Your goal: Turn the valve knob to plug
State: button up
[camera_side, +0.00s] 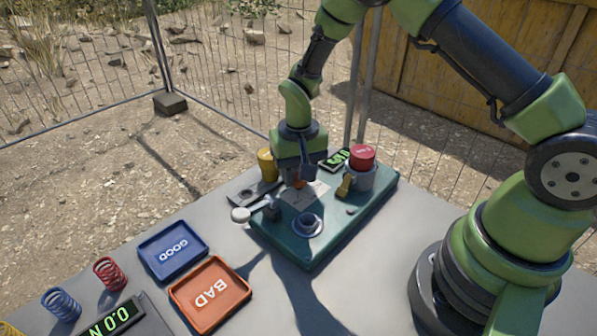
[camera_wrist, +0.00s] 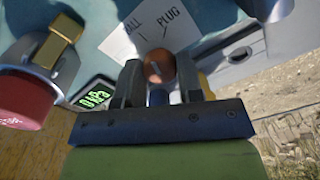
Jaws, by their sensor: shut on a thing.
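The orange-brown valve knob (camera_wrist: 160,68) sits between the two fingers of my gripper (camera_wrist: 159,80) in the wrist view. My gripper is shut on it. In the side view my gripper (camera_side: 298,182) points down over the teal base plate (camera_side: 305,258), and only a bit of the orange knob shows. A white label card (camera_wrist: 172,28) beside the knob carries the words BALL and PLUG, each with a short line. I cannot tell which line the knob points to.
A grey cylinder with a red cap (camera_side: 362,157), a brass fitting (camera_side: 345,186) and a green-digit display (camera_side: 335,160) stand close to my gripper. A yellow piece (camera_side: 267,165) is behind it.

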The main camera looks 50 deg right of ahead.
jog(key=m, duration=0.6)
jog(key=shift+m, duration=0.3)
dwell(0.4)
jog(key=o, duration=0.9)
jog(key=shift+o, duration=0.2)
notch_tip(320, 180, up, 10)
